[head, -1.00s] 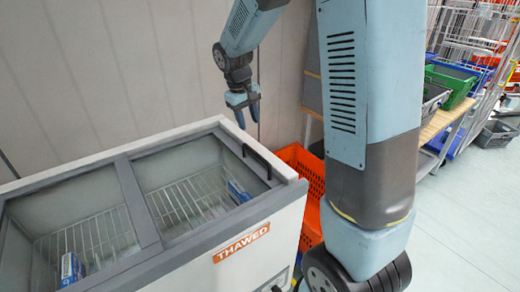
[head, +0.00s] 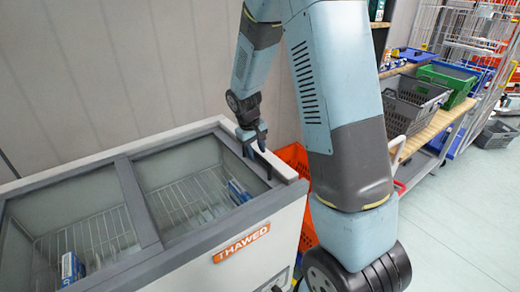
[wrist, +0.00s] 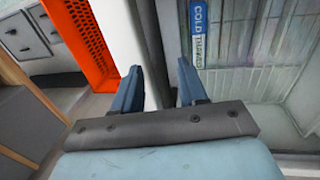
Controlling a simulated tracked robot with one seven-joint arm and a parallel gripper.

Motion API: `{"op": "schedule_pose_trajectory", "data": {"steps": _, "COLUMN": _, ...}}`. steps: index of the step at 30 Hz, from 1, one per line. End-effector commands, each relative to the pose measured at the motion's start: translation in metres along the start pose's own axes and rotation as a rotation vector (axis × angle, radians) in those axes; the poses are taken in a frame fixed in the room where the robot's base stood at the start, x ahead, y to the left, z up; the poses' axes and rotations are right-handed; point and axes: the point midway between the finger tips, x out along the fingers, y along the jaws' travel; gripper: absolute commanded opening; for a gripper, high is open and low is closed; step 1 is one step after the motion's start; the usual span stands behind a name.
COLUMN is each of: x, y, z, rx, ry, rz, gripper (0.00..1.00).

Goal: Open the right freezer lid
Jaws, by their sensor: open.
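The freezer (head: 265,240) is a white chest with a "THAWED" label and two framed glass lids. The right lid (head: 180,175) lies closed, its dark handle (head: 266,172) at the right end, partly covered by my gripper. My gripper (head: 257,148) points down at the handle's far end, open; whether it touches the handle I cannot tell. In the wrist view my two blue fingers (wrist: 160,88) stand apart over the white freezer rim (wrist: 147,45) and the dark lid frame (wrist: 172,40). The handle is not clear there.
An orange crate (head: 293,157) stands close to the freezer's right side, also in the wrist view (wrist: 80,40). A wall is behind the freezer. A shelf (head: 440,122) with grey and green bins is further right.

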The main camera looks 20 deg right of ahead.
Motion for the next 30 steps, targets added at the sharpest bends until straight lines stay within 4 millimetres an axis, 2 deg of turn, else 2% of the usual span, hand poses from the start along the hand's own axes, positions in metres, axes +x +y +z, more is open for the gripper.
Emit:
{"op": "schedule_pose_trajectory", "data": {"steps": 8, "x": 0.001, "y": 0.0001, "z": 0.0, "rx": 0.0, "ry": 0.0, "rz": 0.0, "gripper": 0.42}}
{"op": "schedule_pose_trajectory", "data": {"steps": 21, "x": 0.0009, "y": 0.0008, "z": 0.0, "rx": 0.001, "ry": 0.0, "rz": 0.0, "gripper": 0.0}}
{"op": "schedule_pose_trajectory", "data": {"steps": 30, "x": 0.0008, "y": 0.0016, "z": 0.0, "rx": 0.002, "ry": 0.0, "rz": 0.001, "gripper": 0.0}}
